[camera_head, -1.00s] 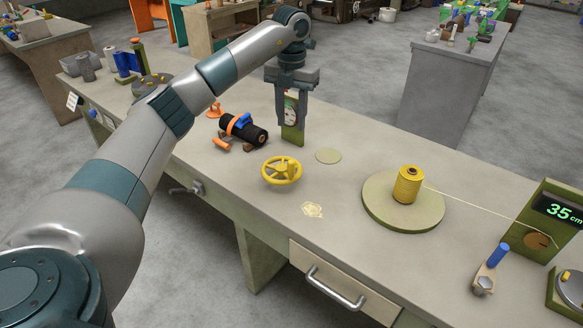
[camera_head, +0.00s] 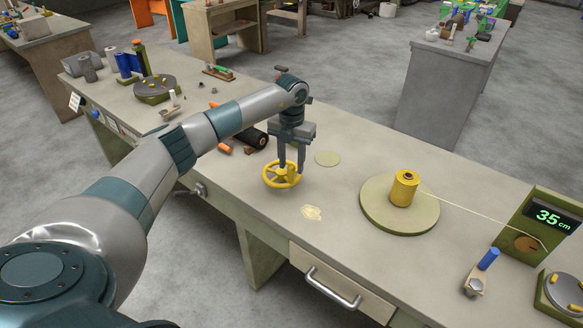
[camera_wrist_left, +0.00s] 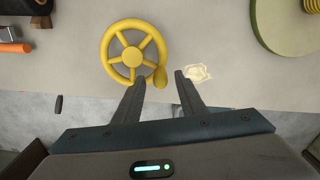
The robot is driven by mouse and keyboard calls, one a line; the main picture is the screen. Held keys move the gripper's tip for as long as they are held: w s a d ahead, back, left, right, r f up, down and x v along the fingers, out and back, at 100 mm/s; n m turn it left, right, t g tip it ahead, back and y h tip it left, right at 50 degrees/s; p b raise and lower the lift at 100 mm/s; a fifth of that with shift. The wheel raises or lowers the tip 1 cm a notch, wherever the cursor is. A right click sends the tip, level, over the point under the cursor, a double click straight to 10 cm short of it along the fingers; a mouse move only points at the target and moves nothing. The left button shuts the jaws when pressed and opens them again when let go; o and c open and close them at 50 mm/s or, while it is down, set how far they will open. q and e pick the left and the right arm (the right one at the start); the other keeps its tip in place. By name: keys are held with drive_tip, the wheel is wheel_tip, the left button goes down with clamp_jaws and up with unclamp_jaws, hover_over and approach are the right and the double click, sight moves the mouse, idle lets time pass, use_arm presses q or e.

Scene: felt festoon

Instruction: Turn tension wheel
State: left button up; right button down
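The yellow tension wheel (camera_head: 282,175) lies on the workbench (camera_head: 350,258), with spokes, a hub and a knob on its rim. My left gripper (camera_head: 291,172) points down at the wheel's right part in the head view. In the left wrist view its two fingers (camera_wrist_left: 160,75) are apart with nothing clearly between them. My right gripper is not in view.
A yellow thread spool (camera_head: 404,188) stands on a round green disc (camera_head: 372,205), its thread running to a display (camera_head: 548,216) reading 35 cm. A black roller (camera_head: 250,137) lies behind my left arm.

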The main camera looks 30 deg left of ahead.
sight(291, 172)
use_arm(q)
drive_tip(key=shift+f+p, duration=0.5)
drive_tip(key=shift+f, duration=1.55)
clamp_jaws()
